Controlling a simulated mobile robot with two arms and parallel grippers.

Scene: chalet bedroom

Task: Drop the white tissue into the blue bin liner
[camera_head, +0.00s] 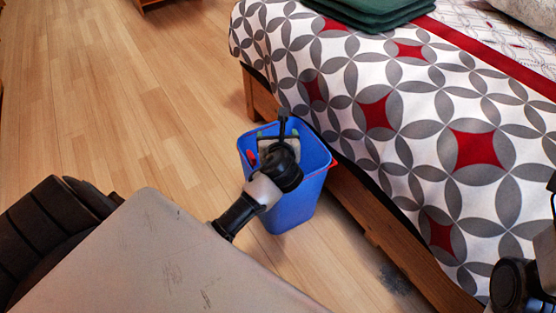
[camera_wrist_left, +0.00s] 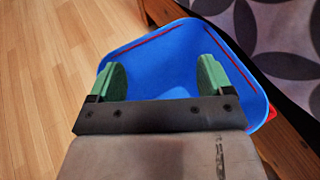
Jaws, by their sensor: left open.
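The blue bin (camera_head: 292,208) stands on the floor beside the bed, its inside lined in blue; it also shows in the wrist view (camera_wrist_left: 165,52). I cannot tell liner from bin wall. My left gripper (camera_head: 278,142) is over the bin's mouth, pointing down into it. In the wrist view its two green fingers are wide apart, with only blue between them, so the left gripper (camera_wrist_left: 161,76) is open and empty. The white tissue is not visible in either view; the gripper hides part of the bin's inside. My right gripper is not in view; only part of that arm shows at the right edge.
The bed (camera_head: 410,110), with a grey, white and red patterned cover, stands close on the bin's right. Its wooden frame (camera_head: 365,215) runs beside the bin. Folded green cloth (camera_head: 370,10) lies on the bed. The wooden floor (camera_head: 120,100) at left is clear.

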